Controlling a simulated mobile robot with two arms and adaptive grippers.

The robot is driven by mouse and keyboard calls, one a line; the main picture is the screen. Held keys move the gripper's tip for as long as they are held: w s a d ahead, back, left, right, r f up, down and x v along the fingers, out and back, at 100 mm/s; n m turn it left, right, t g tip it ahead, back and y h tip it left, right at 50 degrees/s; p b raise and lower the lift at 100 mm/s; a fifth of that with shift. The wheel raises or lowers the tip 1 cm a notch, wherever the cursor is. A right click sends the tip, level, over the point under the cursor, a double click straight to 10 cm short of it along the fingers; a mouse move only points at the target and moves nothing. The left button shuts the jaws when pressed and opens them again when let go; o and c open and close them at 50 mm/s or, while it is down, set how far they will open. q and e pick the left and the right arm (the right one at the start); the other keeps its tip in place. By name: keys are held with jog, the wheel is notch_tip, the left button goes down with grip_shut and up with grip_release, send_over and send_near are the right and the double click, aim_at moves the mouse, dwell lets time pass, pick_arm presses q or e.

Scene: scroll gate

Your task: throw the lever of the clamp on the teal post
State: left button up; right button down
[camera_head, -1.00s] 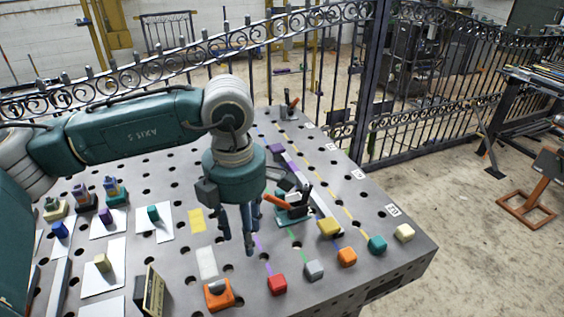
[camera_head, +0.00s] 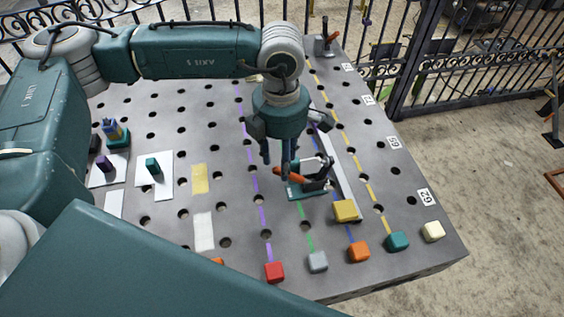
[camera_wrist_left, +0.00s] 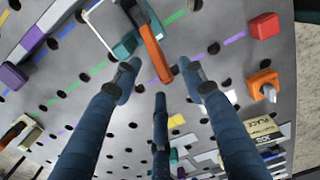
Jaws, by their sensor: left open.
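The clamp (camera_head: 318,186) sits on a teal base (camera_head: 306,193) on the perforated table, with dark metal parts and an orange lever (camera_head: 290,175) slanting out to the left. My left gripper (camera_head: 277,168) is open, fingers down, just beside the lever's free end. In the left wrist view the orange lever (camera_wrist_left: 154,50) lies between the spread fingers (camera_wrist_left: 158,80), with the teal part (camera_wrist_left: 124,46) beside it. I cannot tell whether any finger touches the lever. My right gripper is not in view.
Coloured blocks line the front edge, including red (camera_head: 274,272), grey (camera_head: 318,262) and yellow (camera_head: 345,211) ones. Another clamp (camera_head: 325,42) stands at the far corner. White cards with small parts (camera_head: 153,168) lie left. An iron fence (camera_head: 420,75) runs behind.

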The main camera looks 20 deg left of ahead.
pick_arm(q)
jog(key=f, duration=0.4)
jog(key=shift+w+p, duration=0.2)
jog(key=shift+p, duration=0.2)
jog(key=shift+f, duration=0.1)
jog(key=shift+c, duration=1)
grip_shut()
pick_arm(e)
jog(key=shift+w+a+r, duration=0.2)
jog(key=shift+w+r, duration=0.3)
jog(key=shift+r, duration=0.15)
